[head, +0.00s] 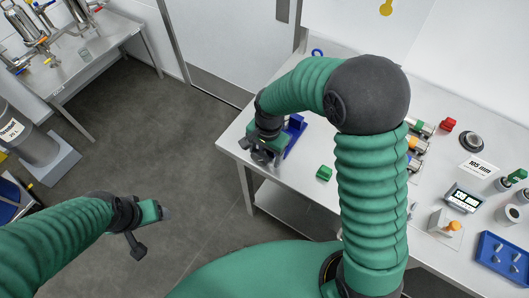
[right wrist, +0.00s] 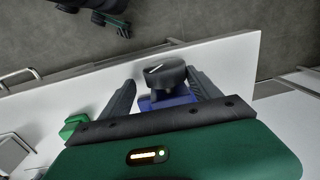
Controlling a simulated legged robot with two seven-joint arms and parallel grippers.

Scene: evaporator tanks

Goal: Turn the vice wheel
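The vice wheel (right wrist: 163,72) is a dark round knob with a white mark, at the near end of the blue vice (right wrist: 168,101) by the table edge. In the head view the vice (head: 296,134) shows just right of my right gripper (head: 263,157); I cannot tell the wheel apart from the gripper there. In the right wrist view my right gripper (right wrist: 160,80) is open, one finger on each side of the wheel; contact is not clear. My left gripper (head: 152,228) hangs over the floor, its fingers apart and empty.
The white table (head: 305,190) has a green block (head: 324,173) near the vice. Farther right are a red block (head: 447,124), a black round button (head: 471,141), a small display (head: 464,197) and a blue tray (head: 503,258). Floor (head: 190,180) is clear left of the table.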

